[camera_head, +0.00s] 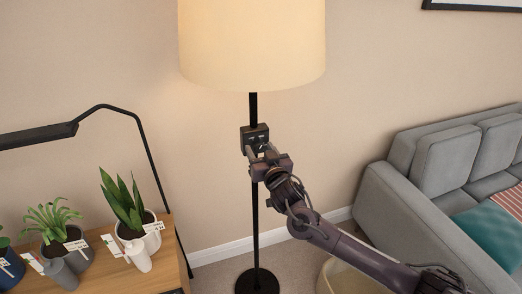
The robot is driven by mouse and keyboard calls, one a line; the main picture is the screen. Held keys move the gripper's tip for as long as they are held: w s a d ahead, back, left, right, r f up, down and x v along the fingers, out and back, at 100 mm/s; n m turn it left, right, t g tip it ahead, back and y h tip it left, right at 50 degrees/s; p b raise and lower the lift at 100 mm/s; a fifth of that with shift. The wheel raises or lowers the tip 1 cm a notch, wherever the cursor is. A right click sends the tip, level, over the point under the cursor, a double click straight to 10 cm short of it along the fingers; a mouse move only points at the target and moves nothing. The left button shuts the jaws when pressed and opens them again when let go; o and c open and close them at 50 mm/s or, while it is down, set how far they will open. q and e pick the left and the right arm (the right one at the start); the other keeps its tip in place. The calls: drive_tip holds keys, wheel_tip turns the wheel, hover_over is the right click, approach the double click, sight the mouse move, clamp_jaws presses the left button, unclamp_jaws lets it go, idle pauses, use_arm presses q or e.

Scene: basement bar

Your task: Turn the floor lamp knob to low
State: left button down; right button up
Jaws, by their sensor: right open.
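A floor lamp with a lit cream shade (252,42) stands upright in the middle of the head view on a thin black pole (255,215) and a round black base (257,282). A dark control box (249,132) sits on the pole below the shade. My right gripper (255,150) is at the box's lower front, its fingers open and close around or beside the knob area. The knob itself is too small and too covered by the gripper to make out, and I cannot tell whether the fingers touch it. My left gripper is not in view.
A wooden cabinet (178,262) at the left holds several potted plants (122,205) and small bottles (137,255). A black desk lamp (40,134) arches above it. A grey sofa (400,205) stands at the right, and a pale bin (340,278) is beneath my right arm.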

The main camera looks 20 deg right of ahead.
drive_tip(key=c, duration=1)
drive_tip(key=n, duration=0.5)
drive_tip(key=shift+a+n+b, duration=0.1)
drive_tip(key=shift+n+b, duration=0.2)
drive_tip(key=n, duration=0.6)
drive_tip(key=o, duration=1)
